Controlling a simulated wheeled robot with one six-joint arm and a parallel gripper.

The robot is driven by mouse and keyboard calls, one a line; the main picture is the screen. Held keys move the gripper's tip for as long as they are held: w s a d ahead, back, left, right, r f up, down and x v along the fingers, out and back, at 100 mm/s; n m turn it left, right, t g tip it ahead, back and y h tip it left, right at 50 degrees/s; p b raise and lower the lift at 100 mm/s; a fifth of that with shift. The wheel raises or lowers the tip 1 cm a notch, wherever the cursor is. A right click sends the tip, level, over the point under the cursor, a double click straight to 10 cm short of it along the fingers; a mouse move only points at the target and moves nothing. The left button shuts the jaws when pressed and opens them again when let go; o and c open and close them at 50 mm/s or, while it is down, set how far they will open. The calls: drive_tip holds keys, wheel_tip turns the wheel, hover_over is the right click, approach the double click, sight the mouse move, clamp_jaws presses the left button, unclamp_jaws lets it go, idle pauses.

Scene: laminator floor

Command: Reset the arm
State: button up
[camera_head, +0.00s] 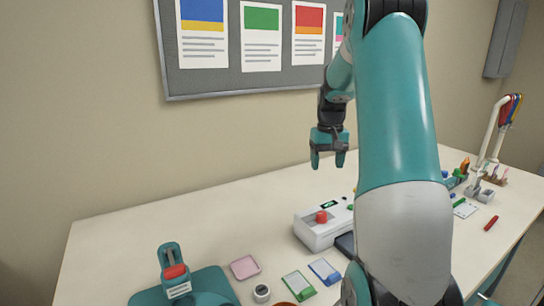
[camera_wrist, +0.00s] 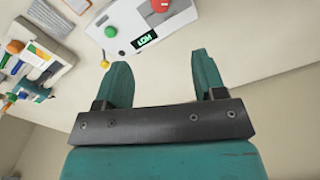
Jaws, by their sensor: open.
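My gripper (camera_head: 329,160) hangs in the air above the back of the table, fingers pointing down, open and empty. My teal and grey arm stands in the right middle of the head view and hides part of the table. In the wrist view the two teal fingertips (camera_wrist: 158,74) are apart with only the bare table behind them. A white laminator (camera_head: 317,234) with a red button stands below and in front of the gripper; it also shows at the top of the wrist view (camera_wrist: 118,22), with a green button and a lit display.
The white table (camera_head: 120,230) is bare at left. A teal device with a red part (camera_head: 174,272), a pink tray (camera_head: 245,267), green (camera_head: 298,286) and blue (camera_head: 325,271) cards lie in front. Tools and a rack (camera_head: 493,140) stand at right. A notice board (camera_head: 230,75) hangs behind.

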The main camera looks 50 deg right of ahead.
drive_tip(key=w+a+r+n+t+y, duration=0.1)
drive_tip(key=w+a+r+n, duration=0.15)
drive_tip(key=a, duration=1.05)
drive_tip(key=w+a+r+n, duration=0.15)
drive_tip(key=a+n, duration=0.25)
drive_tip(key=a, duration=0.8)
drive_tip(key=s+a+n+y, duration=0.1)
drive_tip(key=s+a+n, duration=0.3)
drive_tip(key=s+a, duration=0.4)
drive_tip(key=s+a+n+g+y, duration=0.1)
drive_tip(key=s+a+n, duration=0.3)
drive_tip(key=s+a, duration=0.5)
drive_tip(key=a+y, duration=0.1)
drive_tip(key=a, duration=0.6)
drive_tip(key=shift+r, duration=0.2)
